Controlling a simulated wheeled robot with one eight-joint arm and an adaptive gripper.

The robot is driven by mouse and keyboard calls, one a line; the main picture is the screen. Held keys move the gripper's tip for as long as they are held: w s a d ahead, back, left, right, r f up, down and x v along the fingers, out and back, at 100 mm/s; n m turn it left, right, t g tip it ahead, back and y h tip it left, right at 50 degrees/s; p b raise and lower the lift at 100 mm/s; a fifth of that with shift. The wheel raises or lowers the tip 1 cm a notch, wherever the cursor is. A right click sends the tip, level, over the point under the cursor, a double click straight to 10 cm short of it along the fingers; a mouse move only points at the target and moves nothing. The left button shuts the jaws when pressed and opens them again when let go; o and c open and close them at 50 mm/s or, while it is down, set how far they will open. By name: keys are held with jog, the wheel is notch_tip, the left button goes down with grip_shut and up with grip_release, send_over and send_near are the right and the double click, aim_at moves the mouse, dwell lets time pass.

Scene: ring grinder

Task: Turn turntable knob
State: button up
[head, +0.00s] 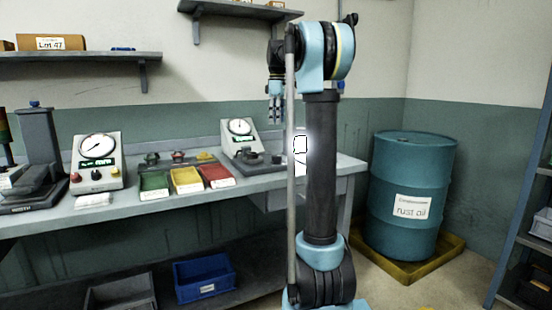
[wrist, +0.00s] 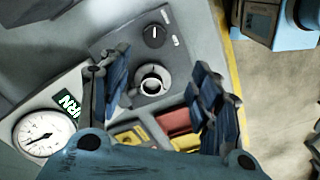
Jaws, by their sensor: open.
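In the wrist view a round black knob (wrist: 154,36) with a white pointer mark sits on a dark grey base plate (wrist: 112,40). Beside it is a round turntable part with a pale ring (wrist: 151,80) and a dark centre. My gripper (wrist: 162,65) is open and empty, its blue-padded fingers spread on either side of the ring and apart from the knob. In the head view my gripper (head: 275,112) hangs fingers down above the bench, over the dark turntable unit (head: 256,158). My arm hides part of that area, and the knob cannot be made out there.
A dial gauge box (head: 240,136) stands right behind the unit; its dial (wrist: 43,135) shows in the wrist view. Green (head: 154,184), yellow (head: 186,180) and red (head: 216,174) trays lie to the left. A blue drum (head: 412,195) stands right of the bench.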

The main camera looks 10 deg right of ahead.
jog(key=w, duration=0.1)
send_near(276, 156)
jog(key=f, duration=0.9)
jog(key=shift+w+d+f, duration=0.1)
jog(key=shift+w+f, duration=0.1)
jog(key=shift+f, duration=0.1)
jog(key=shift+c, duration=0.6)
jog(key=c, duration=0.9)
